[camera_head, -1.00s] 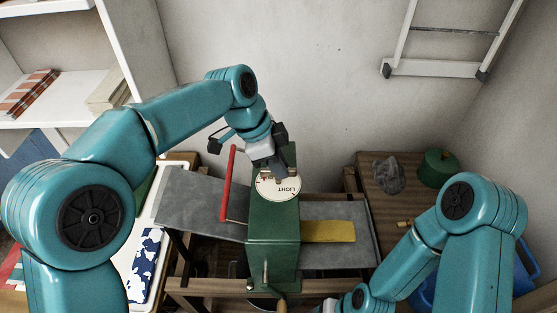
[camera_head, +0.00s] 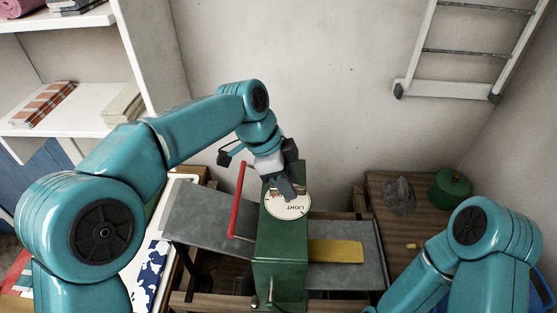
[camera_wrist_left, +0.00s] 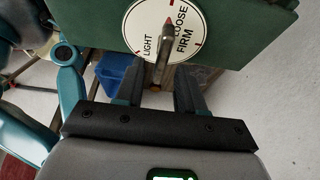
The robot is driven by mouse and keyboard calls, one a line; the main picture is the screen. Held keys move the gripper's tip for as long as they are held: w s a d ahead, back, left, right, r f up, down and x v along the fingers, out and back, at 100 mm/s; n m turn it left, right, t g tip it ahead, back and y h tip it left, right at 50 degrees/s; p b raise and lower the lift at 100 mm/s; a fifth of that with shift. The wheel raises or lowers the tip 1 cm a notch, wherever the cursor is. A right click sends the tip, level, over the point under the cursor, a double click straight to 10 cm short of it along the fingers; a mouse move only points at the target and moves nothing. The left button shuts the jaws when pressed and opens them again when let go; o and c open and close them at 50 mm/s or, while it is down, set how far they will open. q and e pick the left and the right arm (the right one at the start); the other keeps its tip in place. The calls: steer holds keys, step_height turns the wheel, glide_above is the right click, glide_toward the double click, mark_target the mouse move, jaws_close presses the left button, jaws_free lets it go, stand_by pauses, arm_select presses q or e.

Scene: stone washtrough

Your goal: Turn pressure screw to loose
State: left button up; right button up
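The pressure screw (camera_wrist_left: 165,42) is a metal bar with a red tip on a round white dial marked LIGHT, LOOSE and FIRM (camera_wrist_left: 185,45). In the wrist view its red tip points up, close to the word LOOSE. The dial (camera_head: 290,208) lies on top of a green box (camera_head: 280,255) in the head view, where my gripper hides part of it. My left gripper (camera_head: 286,190) is at the dial. In the wrist view its two fingers (camera_wrist_left: 160,78) are apart, with the bar's lower end near the gap; I cannot tell whether they touch it. My right gripper is out of view.
A red bar (camera_head: 237,200) rises left of the box. A yellow cloth (camera_head: 335,251) lies on the grey board to its right. A grey lump (camera_head: 398,196) and a green round container (camera_head: 449,188) stand on the wooden surface. A ladder (camera_head: 455,92) is on the wall.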

arm_select(q)
steer(key=p+v, duration=0.1)
steer(key=v, duration=1.4)
steer(key=shift+r+p, duration=0.25)
steer(key=shift+p, duration=0.1)
steer(key=shift+a, duration=0.1)
